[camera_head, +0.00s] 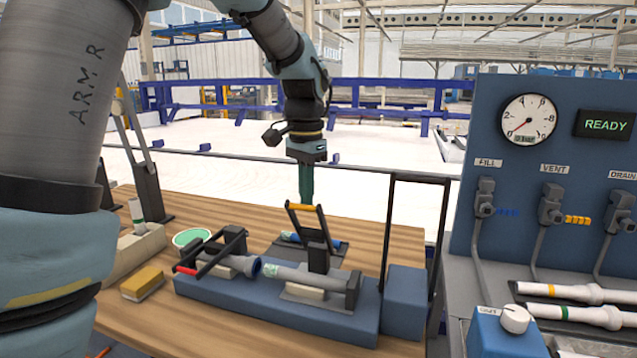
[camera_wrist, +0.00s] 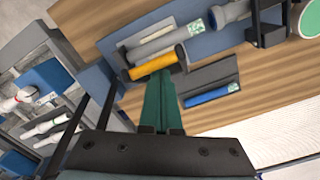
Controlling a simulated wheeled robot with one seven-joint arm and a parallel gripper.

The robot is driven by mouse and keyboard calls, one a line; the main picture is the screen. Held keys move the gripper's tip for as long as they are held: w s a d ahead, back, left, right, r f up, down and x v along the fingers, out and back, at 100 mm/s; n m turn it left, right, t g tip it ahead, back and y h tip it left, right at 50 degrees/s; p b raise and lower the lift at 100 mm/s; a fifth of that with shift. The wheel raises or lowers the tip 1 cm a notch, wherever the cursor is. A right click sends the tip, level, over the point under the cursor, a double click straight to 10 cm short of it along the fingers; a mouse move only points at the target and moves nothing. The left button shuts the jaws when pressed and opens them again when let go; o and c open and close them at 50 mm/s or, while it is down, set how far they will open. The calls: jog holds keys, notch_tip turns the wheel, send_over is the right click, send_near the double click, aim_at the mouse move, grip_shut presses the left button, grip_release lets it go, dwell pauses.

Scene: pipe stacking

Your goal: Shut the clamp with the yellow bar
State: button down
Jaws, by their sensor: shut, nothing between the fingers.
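The clamp with the yellow bar (camera_head: 300,207) stands on the right part of the blue fixture. Its handle is raised, with the yellow bar at the top of two dark arms. A grey pipe (camera_head: 300,276) lies along the fixture beneath this clamp. My gripper (camera_head: 307,200) points down with its green fingers together and empty, the tips right at the yellow bar. In the wrist view the fingertips (camera_wrist: 162,76) meet the edge of the yellow bar (camera_wrist: 158,62). I cannot tell whether they touch it.
A second clamp with a red-tipped handle (camera_head: 186,270) sits left on the blue fixture (camera_head: 235,303). A blue pipe (camera_head: 294,238) lies on a dark mat behind. A yellow block (camera_head: 143,283) is at left. A dark upright frame and a valve panel (camera_head: 540,130) stand at right.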

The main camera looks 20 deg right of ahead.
jog(key=shift+s+a+f+b, duration=0.55)
jog(key=shift+s+a+b, duration=0.1)
jog(key=shift+s+a, duration=0.15)
jog(key=shift+s+a+f+b, duration=0.65)
jog(key=shift+s+a+f, duration=0.05)
jog(key=shift+s+f, duration=0.05)
jog(key=shift+f, duration=0.1)
jog(key=shift+s+a+f+b, duration=0.6)
jog(key=shift+s+f+b, duration=0.05)
jog(key=shift+f, duration=0.15)
